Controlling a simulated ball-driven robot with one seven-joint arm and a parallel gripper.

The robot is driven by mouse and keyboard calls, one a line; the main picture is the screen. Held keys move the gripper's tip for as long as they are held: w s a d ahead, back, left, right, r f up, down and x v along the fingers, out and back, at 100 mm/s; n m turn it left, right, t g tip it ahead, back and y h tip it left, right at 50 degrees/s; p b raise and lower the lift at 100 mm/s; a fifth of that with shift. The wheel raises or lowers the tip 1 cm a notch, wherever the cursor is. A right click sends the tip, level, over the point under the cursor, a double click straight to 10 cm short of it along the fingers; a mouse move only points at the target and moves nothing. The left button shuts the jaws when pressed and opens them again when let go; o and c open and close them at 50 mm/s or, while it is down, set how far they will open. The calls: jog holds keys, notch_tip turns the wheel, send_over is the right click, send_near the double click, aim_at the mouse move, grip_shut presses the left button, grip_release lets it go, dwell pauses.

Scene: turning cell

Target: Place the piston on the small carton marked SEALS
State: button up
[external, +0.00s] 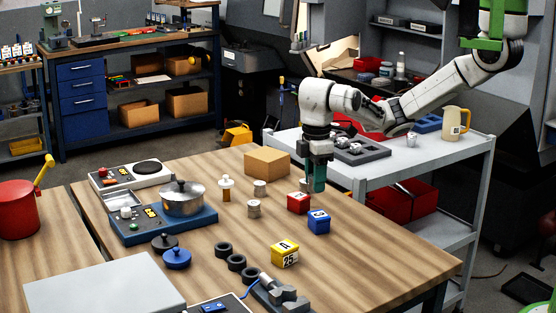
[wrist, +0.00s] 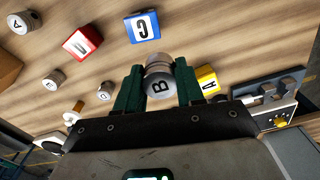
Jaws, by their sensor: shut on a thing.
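My gripper (external: 317,186) hangs over the wooden table, just above and behind the red and blue boxes. In the wrist view its green fingers (wrist: 158,88) are shut on a silver piston (wrist: 158,82) with a B on its end face. In the external view the fingers hide most of the piston. A red box (external: 298,203), a blue box (external: 319,222) and a yellow box (external: 285,254) marked A stand nearby.
Silver cylinders (external: 254,208) stand left of my gripper, near a brown carton (external: 267,160). A pot (external: 183,197) sits on a blue unit at left. Black rings (external: 236,262) lie in front. A grey trolley (external: 455,158) adjoins the table at right. The table's right front is clear.

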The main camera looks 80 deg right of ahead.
jog(key=shift+s+d+r, duration=0.1)
jog(key=shift+s+r, duration=0.05)
jog(key=shift+s, duration=0.1)
jog(key=w+d+r+b, duration=0.1)
jog(key=w+d+r, duration=0.1)
jog(key=d, duration=0.8)
jog(key=w+d+r+b, duration=0.1)
jog(key=d+r+b, duration=0.15)
jog(key=d, duration=0.75)
jog(key=w+d+r+b, duration=0.1)
jog(key=w+d+r, duration=0.15)
jog(key=d, duration=0.75)
jog(key=b, duration=0.2)
send_over(272, 156)
jog(key=s, duration=0.1)
jog(key=shift+n, duration=0.3)
jog(key=f, duration=0.8)
jog(key=shift+s+a+f, duration=0.1)
jog(key=shift+s+a, duration=0.1)
jog(key=shift+a, duration=0.05)
jog(key=shift+w+d+f, duration=0.15)
jog(key=shift+w+f, duration=0.5)
jog(key=shift+f, duration=0.35)
jog(key=shift+f+p, duration=0.55)
jog(key=shift+f, duration=0.8)
jog(key=shift+f, duration=0.15)
